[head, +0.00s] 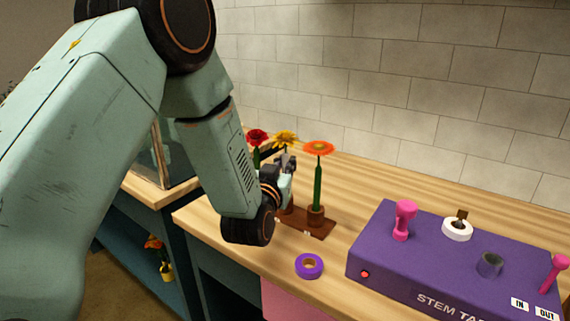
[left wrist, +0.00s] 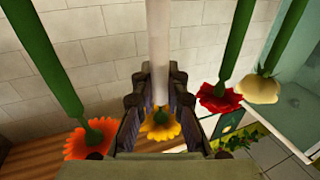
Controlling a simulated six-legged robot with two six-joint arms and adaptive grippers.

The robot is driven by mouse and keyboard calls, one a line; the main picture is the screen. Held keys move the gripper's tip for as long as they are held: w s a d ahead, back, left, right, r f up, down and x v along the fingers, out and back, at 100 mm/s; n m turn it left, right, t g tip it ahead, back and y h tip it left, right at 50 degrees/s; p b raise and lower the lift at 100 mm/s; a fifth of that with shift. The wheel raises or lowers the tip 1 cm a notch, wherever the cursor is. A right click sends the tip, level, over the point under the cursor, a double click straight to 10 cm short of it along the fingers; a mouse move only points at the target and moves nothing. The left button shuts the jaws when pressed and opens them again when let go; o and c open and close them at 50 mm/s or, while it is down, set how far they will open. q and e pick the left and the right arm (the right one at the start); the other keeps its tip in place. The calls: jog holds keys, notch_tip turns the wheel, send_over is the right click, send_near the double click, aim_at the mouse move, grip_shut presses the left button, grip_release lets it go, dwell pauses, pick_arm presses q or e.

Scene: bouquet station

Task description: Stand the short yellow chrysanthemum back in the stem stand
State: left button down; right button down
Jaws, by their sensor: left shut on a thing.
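The yellow chrysanthemum (head: 285,138) shows its head just above my left gripper (head: 287,166) in the head view. In the left wrist view, the yellow head (left wrist: 160,126) lies between the fingers of my left gripper (left wrist: 159,100), with a pale stem running up the picture. My left gripper is shut on this flower. The brown stem stand (head: 318,229) is below and partly hidden by the gripper and arm. Whether the yellow stem's lower end is inside a holder is hidden. My right gripper is not in view.
An orange flower (head: 318,149) stands upright in the stand's near right holder. A red flower (head: 257,136) is close to the left; a cream flower (left wrist: 259,88) shows beyond it. A purple tape roll (head: 309,265) and a purple stem-taping machine (head: 440,255) are at the front and right.

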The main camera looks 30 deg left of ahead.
pick_arm(q)
jog(key=shift+f, duration=0.2)
jog(key=c, duration=1.3)
grip_release()
jog(key=o, duration=0.6)
jog(key=shift+c, duration=0.2)
jog(key=shift+s, duration=0.1)
jog(key=s+d, duration=0.1)
jog(key=s, duration=0.7)
jog(key=shift+s+d, duration=0.35)
jog(key=shift+s, duration=0.1)
